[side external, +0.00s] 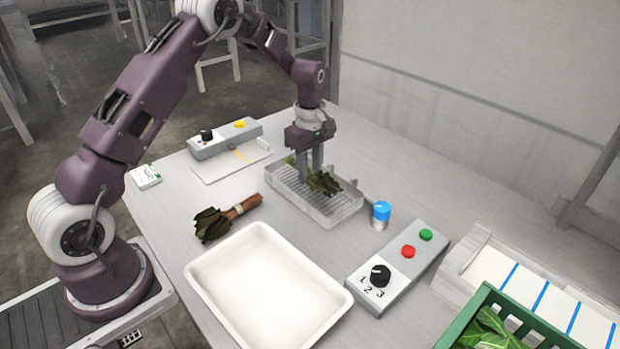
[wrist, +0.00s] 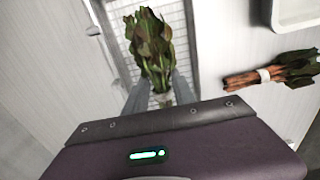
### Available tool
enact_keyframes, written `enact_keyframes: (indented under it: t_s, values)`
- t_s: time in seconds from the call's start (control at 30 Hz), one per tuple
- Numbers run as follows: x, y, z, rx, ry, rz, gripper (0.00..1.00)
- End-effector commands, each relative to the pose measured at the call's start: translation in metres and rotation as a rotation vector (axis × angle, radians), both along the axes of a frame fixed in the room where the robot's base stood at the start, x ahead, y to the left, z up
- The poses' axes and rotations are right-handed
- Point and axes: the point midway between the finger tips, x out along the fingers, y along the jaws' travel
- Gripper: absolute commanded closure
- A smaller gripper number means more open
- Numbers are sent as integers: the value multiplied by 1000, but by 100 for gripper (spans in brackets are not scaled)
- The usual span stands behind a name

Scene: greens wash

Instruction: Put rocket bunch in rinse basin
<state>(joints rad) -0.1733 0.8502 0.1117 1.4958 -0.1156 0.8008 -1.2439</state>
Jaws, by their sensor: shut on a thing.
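A leafy green bunch (side external: 323,183), which looks like the rocket, is at the wire-grid tray (side external: 345,211) in the middle of the table. My gripper (side external: 312,178) points down there and is shut on the bunch. In the wrist view the bunch (wrist: 150,45) has its leaves away from me and its pale-banded stem end between my fingers (wrist: 158,88). I cannot tell whether it rests on the grid or hangs just above it. An empty white basin (side external: 268,289), likely the rinse basin, stands in front. It also shows at the wrist view's top right (wrist: 297,14).
A second bunch with brown stems (side external: 238,210) lies left of the grid tray, behind the basin. A blue-capped jar (side external: 380,214) and a button box (side external: 397,269) stand to the right. A green crate (side external: 462,330) of leaves is at the front right. Another control box (side external: 225,138) is behind.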

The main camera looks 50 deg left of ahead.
Motion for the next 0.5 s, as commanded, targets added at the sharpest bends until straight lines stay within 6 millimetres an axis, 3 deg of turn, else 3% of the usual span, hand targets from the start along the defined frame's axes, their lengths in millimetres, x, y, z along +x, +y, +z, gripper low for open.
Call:
enact_keyframes:
  t_s: [0.13,0.43,0.47,0.5]
  values:
    - [0,0,-24,-1,1,-1,100]
    - [0,0,-27,0,1,-1,100]
    - [0,0,-27,0,1,-1,63]
    - [0,0,-26,0,1,-1,55]
